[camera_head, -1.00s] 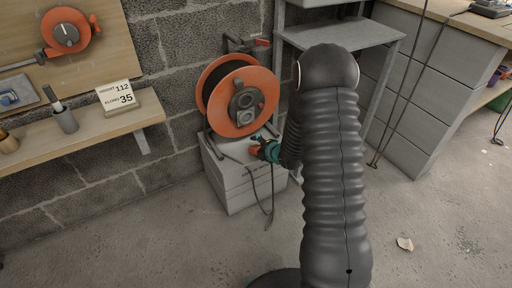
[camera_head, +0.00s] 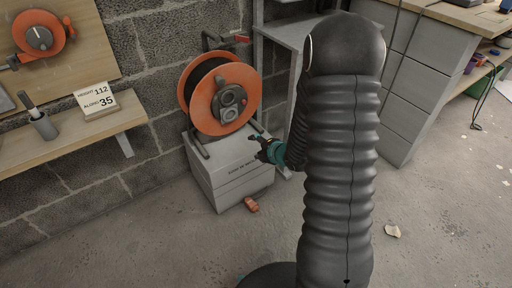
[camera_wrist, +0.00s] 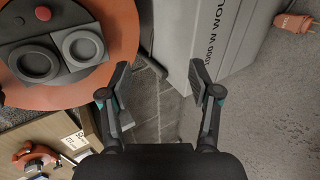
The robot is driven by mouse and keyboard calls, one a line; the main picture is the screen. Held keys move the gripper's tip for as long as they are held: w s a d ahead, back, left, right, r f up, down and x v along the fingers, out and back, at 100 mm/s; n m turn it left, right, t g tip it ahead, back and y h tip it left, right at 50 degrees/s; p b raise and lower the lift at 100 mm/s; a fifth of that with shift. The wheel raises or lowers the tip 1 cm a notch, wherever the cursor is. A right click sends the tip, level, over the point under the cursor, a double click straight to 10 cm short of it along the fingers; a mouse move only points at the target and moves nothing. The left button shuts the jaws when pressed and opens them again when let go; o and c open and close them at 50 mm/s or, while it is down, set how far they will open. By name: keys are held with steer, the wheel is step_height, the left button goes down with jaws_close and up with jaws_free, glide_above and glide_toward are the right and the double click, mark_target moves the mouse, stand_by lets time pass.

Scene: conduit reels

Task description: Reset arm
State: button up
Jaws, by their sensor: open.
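My arm fills the middle right of the head view and hides part of the grey shelf and floor behind it. My gripper (camera_head: 262,149) is beside the orange cable reel (camera_head: 224,98), at its lower right, above the grey box that carries the reel. In the wrist view my gripper (camera_wrist: 160,88) has its two fingers spread apart with nothing between them. The reel's orange face (camera_wrist: 110,62) and its sockets are close by on the left there.
The grey box (camera_head: 232,188) stands against the block wall. An orange plug (camera_head: 251,205) lies on the floor at its front; it also shows in the wrist view (camera_wrist: 293,22). A wooden shelf (camera_head: 75,137) juts out at left. Grey drawers (camera_head: 398,112) stand right. Front right floor is mostly clear.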

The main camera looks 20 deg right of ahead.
stand_by(0.4)
steer(key=s+d+f+m+g+h, duration=0.3)
steer(key=s+d+f+m+g, duration=0.15)
steer(key=f+m, duration=0.2)
steer(key=s+d+r+m+g+h, duration=0.3)
steer(key=s+r+m, duration=0.3)
steer(key=s+m, duration=0.3)
steer(key=s+a+r+m, duration=0.2)
steer(key=s+r, duration=0.3)
steer(key=r, duration=0.4)
steer(key=s+a+r+m+t+y+p, duration=0.1)
steer(key=s+a+r+m, duration=0.1)
steer(key=s+a+r, duration=0.3)
steer(key=s+a+r+m+t+y+p, duration=0.1)
steer(key=s+a+r, duration=0.3)
steer(key=r, duration=0.9)
steer(key=s+m, duration=0.1)
steer(key=s, duration=0.2)
steer(key=shift+a+m, duration=0.15)
steer(key=shift+m, duration=0.2)
steer(key=shift+s, duration=0.1)
